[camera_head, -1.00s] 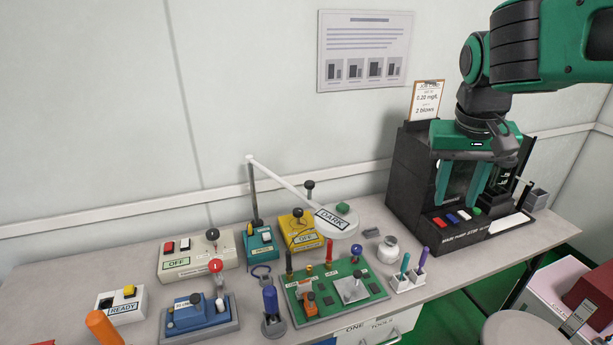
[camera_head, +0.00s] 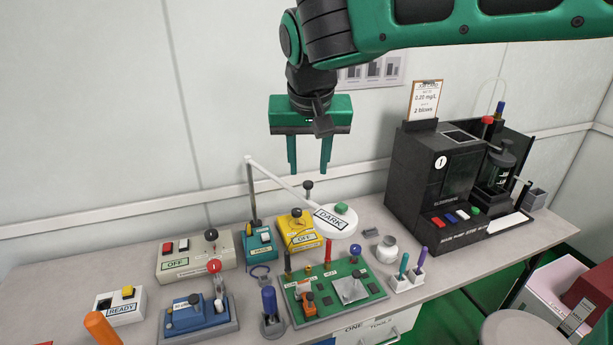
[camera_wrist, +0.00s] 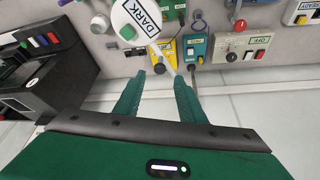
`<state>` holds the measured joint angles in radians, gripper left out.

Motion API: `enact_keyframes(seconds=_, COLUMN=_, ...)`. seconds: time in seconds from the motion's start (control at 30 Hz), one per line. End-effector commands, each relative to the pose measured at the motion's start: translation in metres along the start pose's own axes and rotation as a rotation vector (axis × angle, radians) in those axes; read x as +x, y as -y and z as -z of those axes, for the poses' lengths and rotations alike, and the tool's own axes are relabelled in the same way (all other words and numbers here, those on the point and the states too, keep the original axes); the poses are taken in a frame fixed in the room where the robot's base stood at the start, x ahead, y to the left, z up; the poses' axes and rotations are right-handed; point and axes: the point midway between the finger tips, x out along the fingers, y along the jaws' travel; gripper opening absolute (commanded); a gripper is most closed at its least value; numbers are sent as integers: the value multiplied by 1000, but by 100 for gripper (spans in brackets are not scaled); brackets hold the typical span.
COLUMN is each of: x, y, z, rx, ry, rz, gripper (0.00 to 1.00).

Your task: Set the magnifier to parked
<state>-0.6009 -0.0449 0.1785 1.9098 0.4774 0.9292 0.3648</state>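The magnifier (camera_head: 329,225) is a white round head on a white arm, with a green button on top and a label reading DARK. Its arm runs from a dark post at the back of the bench, and the head hangs out over the bench to the right. In the wrist view the magnifier head (camera_wrist: 132,22) is at the top, past the fingertips. My gripper (camera_head: 309,172) is open and empty, pointing down above and behind the magnifier arm, near the wall. In the wrist view its green fingers (camera_wrist: 158,85) are wide apart with nothing between them.
Below the magnifier are a green circuit board (camera_head: 377,291), a yellow box (camera_head: 298,230) and a teal box (camera_head: 259,243). A cream OFF box (camera_head: 172,267) and a blue device (camera_head: 196,315) stand left. A black machine (camera_head: 408,177) stands right.

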Motion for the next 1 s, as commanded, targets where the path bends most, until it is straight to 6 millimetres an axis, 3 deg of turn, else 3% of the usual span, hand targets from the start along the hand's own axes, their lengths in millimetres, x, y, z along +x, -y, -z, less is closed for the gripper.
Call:
enact_keyframes(seconds=0.1, x=21, y=-1, z=0, rx=1, ry=3, rz=-3, gripper=36)
enact_keyframes(seconds=0.3, x=42, y=-1, z=0, rx=0, ry=1, rz=-1, gripper=36)
enact_keyframes(seconds=0.7, x=49, y=-1, z=0, rx=1, ry=0, rz=0, gripper=36)
enact_keyframes(seconds=0.87, x=48, y=-1, z=0, rx=1, ry=0, rz=0, gripper=1)
enact_keyframes(seconds=1.0, x=48, y=2, z=0, rx=2, ry=0, rz=0, gripper=0)
